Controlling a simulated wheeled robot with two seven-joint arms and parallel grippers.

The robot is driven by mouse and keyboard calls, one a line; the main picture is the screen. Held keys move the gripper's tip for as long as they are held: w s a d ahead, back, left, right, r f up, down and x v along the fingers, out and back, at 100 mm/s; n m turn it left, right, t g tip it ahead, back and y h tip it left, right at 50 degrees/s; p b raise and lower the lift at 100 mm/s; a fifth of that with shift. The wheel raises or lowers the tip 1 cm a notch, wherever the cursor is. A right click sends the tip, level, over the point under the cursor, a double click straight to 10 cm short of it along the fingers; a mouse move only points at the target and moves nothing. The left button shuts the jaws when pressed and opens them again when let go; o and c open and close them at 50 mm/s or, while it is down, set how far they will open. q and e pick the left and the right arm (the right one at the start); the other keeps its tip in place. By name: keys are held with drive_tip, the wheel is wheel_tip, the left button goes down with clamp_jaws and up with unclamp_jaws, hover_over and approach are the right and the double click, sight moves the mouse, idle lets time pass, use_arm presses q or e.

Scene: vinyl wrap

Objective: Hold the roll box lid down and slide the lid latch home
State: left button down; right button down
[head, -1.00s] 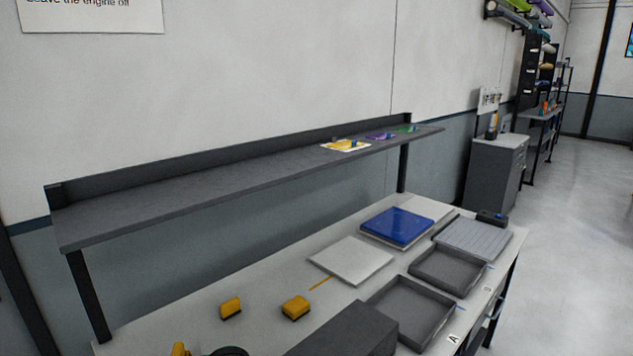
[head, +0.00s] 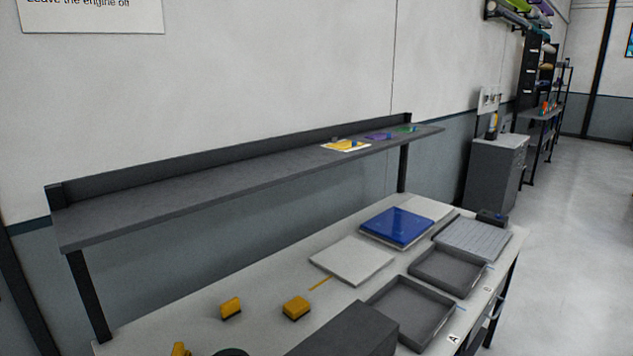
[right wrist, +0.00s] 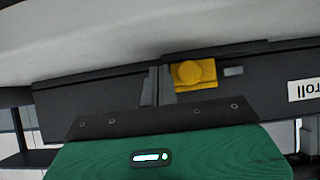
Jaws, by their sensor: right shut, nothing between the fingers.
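In the right wrist view a yellow latch (right wrist: 195,74) with a round knob sits on the long dark roll box (right wrist: 90,92), which carries a white label reading "roll". A small grey piece (right wrist: 233,71) lies just right of the latch. My right gripper (right wrist: 157,84) is shut and empty, its fingertips close beside the left side of the latch. I cannot tell whether they touch it. The lid seam is hard to make out. My left gripper is in neither view.
In the head view a dark box (head: 350,332) stands at the bottom of the bench. Two yellow blocks (head: 296,307) (head: 230,308), a white board (head: 352,260), a blue slab (head: 397,227) and grey trays (head: 412,310) (head: 447,271) lie around it. A shelf (head: 240,180) hangs above the bench.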

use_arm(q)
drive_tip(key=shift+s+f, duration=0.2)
use_arm(e)
drive_tip(key=shift+s+a, duration=1.55)
drive_tip(key=shift+a, duration=0.05)
drive_tip(key=shift+s+d+r, duration=0.3)
drive_tip(key=shift+d+r, duration=0.2)
drive_tip(key=shift+d, duration=0.4)
drive_tip(key=shift+s+d+r, duration=0.25)
drive_tip(key=shift+d+r, duration=0.2)
drive_tip(key=shift+d, duration=0.45)
drive_tip(key=shift+s+d+r, duration=0.3)
drive_tip(key=shift+d+r, duration=0.2)
drive_tip(key=shift+d, duration=0.4)
